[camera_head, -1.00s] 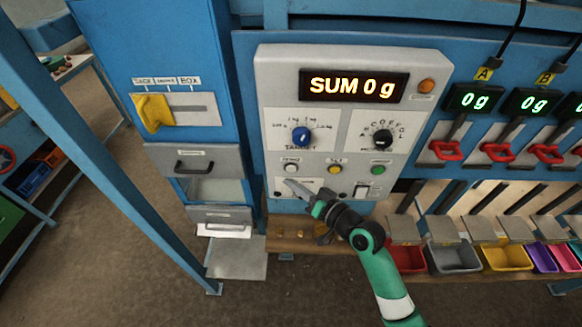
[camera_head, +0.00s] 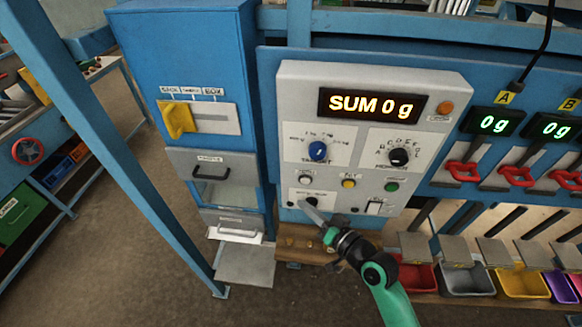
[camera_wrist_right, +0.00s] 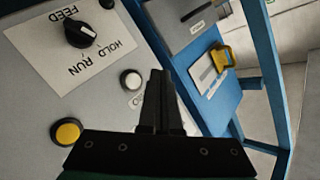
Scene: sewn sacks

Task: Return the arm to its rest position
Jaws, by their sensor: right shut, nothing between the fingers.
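My right arm comes up from the bottom of the head view. My right gripper (camera_head: 304,206) is in front of the lower left of the grey control panel (camera_head: 456,85), over a labelled plate with a black knob (camera_head: 312,202). In the right wrist view the fingers of the gripper (camera_wrist_right: 158,75) are together with nothing between them. That view shows the black knob (camera_wrist_right: 82,33), marked FEED, HOLD and RUN, left of the fingers. I cannot tell whether the fingers touch the panel. My left gripper is not in view.
A white button (camera_wrist_right: 131,79) and a yellow button (camera_wrist_right: 66,132) are close to my right fingers. A blue cabinet (camera_head: 185,55) with a yellow slider handle (camera_head: 178,119) stands left. Coloured bins (camera_head: 468,280) sit at lower right. The display (camera_head: 370,105) reads SUM 0 g.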

